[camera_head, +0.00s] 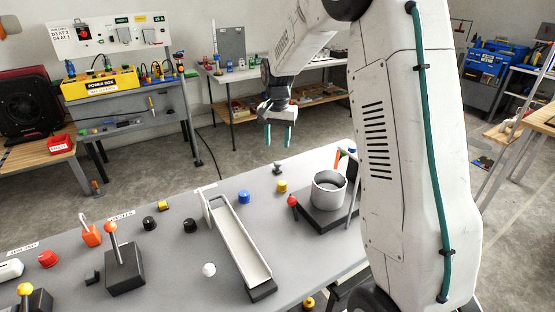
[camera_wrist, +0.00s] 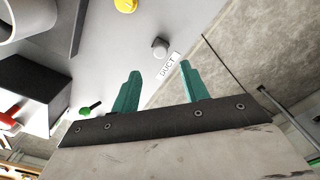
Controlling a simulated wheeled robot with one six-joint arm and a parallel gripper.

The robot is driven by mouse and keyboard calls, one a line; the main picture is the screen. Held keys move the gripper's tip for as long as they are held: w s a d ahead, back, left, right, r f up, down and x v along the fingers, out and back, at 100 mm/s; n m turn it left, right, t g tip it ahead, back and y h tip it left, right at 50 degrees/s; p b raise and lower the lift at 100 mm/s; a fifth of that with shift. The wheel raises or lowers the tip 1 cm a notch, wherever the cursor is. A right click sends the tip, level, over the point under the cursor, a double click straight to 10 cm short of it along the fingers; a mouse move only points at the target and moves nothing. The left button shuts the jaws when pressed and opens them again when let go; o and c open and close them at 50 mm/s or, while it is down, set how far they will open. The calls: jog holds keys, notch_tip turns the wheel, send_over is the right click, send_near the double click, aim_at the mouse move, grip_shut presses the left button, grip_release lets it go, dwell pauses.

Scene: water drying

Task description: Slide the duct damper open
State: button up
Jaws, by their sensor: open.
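A light grey open cylinder (camera_head: 328,191), which looks like the duct, stands on a dark base (camera_head: 318,216) at the right of the grey table. A red ball knob (camera_head: 292,201) is at the base's left side. I cannot tell which part is the damper or how far it is open. The cylinder is partly cut off in the wrist view (camera_wrist: 28,18), beside a dark block (camera_wrist: 35,82). A "DUCT" label (camera_wrist: 168,66) lies by the table edge. My gripper (camera_head: 280,136) is open and empty, above and behind the table's far edge, apart from the cylinder. Its teal fingers point down.
A small grey knob (camera_head: 278,168), yellow knob (camera_head: 282,186) and blue knob (camera_head: 244,197) stand on the table. A white sloping channel (camera_head: 238,238) lies left of the cylinder. A lever on a dark block (camera_head: 125,278) stands further left. A thin upright (camera_head: 353,190) stands right of the cylinder.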

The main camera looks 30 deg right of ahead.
aim_at(277, 163)
notch_tip(277, 163, down, 8)
dwell(0.5)
jog(key=shift+c, duration=0.4)
